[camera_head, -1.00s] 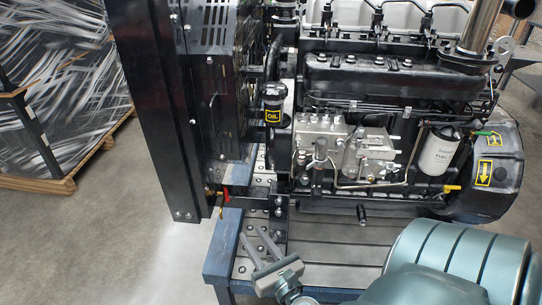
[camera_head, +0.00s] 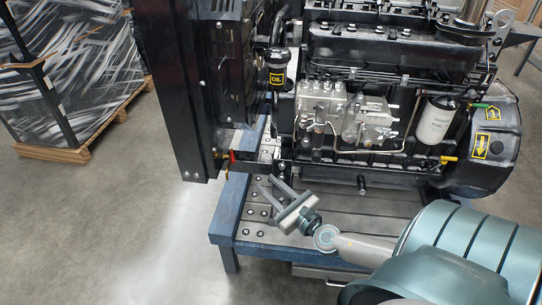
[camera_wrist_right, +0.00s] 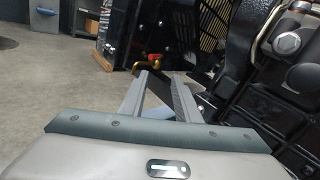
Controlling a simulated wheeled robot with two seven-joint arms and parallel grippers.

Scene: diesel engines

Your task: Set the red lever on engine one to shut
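The red lever (camera_head: 232,156) is small and sits low at the bottom corner of the black radiator frame, above the blue bench. In the right wrist view the red lever (camera_wrist_right: 155,57) shows on a brass valve (camera_wrist_right: 143,67), just beyond my fingertips. It points roughly sideways there. My right gripper (camera_head: 268,184) is open and empty, to the right of and nearer than the lever, apart from it. In the wrist view the two fingers of my right gripper (camera_wrist_right: 161,77) are spread, with nothing between them. My left gripper is not in view.
The engine block (camera_head: 375,75) stands right of the lever on the blue-edged bench (camera_head: 228,210). The black radiator frame (camera_head: 176,90) rises above the lever. A yellow handle (camera_head: 448,159) and a green handle (camera_head: 480,106) sit right. Open floor (camera_head: 110,220) lies left.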

